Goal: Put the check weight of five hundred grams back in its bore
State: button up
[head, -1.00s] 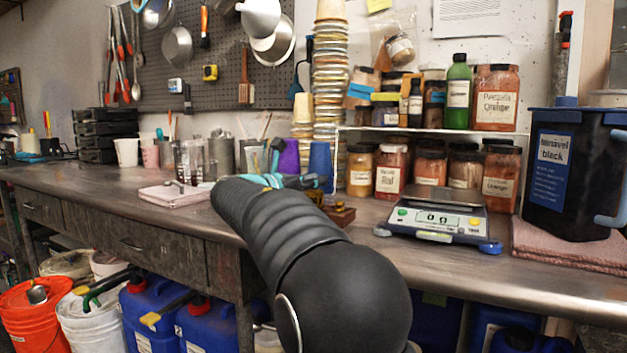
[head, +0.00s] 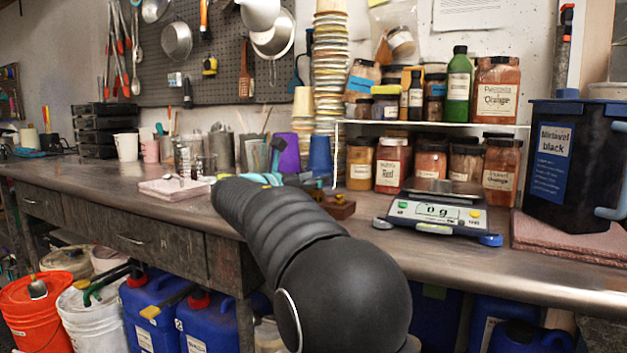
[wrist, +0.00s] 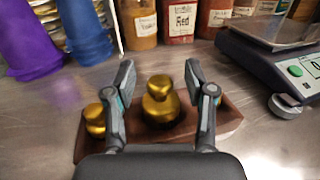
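A brown wooden weight block (wrist: 222,122) lies on the metal bench in the wrist view. A large brass knobbed weight (wrist: 160,103) stands upright at its middle. A smaller brass weight (wrist: 94,119) sits at its left end. My gripper (wrist: 158,76) is open, with one finger on each side of the large weight and visible gaps between. In the head view the block (head: 342,209) shows just right of my arm, which hides most of my gripper.
A balance (head: 437,212) reading 0 g stands right of the block. Labelled pigment jars (head: 392,165) and a purple cup (head: 285,153) stand behind. A black container (head: 565,170) stands at the far right.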

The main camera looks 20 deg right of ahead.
jog(key=shift+a+f, duration=0.1)
jog(key=v, duration=1.2)
dwell(0.4)
